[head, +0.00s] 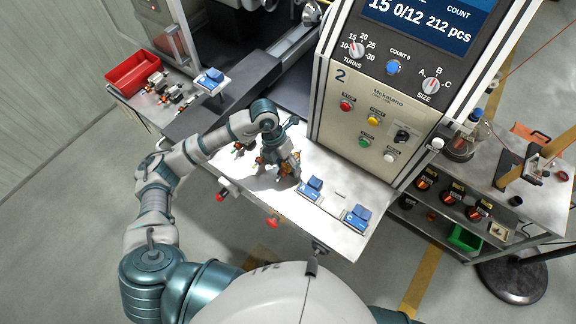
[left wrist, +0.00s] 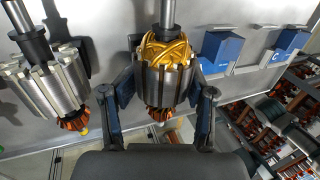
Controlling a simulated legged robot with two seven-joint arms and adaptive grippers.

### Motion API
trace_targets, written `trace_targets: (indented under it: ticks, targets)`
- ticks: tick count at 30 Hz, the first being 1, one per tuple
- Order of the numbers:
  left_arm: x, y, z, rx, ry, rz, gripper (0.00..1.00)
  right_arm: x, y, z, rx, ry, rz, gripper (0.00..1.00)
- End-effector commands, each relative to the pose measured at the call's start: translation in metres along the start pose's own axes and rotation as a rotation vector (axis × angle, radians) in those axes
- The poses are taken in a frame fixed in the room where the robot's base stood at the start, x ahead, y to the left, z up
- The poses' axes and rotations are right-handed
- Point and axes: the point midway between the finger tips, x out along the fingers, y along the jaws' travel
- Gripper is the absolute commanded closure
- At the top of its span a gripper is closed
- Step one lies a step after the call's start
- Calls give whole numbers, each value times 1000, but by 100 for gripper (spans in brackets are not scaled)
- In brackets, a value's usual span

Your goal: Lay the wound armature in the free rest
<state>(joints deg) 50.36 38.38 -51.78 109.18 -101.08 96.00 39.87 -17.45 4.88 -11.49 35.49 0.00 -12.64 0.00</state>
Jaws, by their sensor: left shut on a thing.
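The wound armature (left wrist: 165,82) has gold copper windings at its upper end, a slotted steel core and a shaft. My left gripper (left wrist: 163,95) has a finger on each side of it and is shut on it. In the head view the same gripper (head: 287,172) is over the steel shelf (head: 262,201), with the copper winding (head: 291,163) showing beside it. Two blue blocks (head: 312,186) (head: 357,216) on pale bases stand to the right on the shelf, with nothing seen lying on them. I cannot tell whether the armature touches the shelf. My right gripper is not in view.
An armature with a bare steel core (left wrist: 45,88) is close left of the held one. The grey machine panel (head: 365,110) rises behind the shelf. A red bin (head: 134,74) and another blue block (head: 211,80) are at left; a cart (head: 500,185) is at right.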

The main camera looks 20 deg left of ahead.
Motion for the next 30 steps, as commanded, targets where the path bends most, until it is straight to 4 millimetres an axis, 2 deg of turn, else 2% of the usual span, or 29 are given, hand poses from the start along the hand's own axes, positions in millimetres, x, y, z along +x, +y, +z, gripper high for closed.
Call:
trace_targets:
  ticks: [1,8,20,30]
  targets:
    - [10,0,-4,0,18,-4,100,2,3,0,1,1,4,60]
    - [14,-1,-4,3,17,-7,100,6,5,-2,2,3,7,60]
    - [20,-3,-3,5,17,-9,100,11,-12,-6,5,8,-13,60]
    - [23,-3,-2,6,17,-10,100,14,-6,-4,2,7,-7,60]
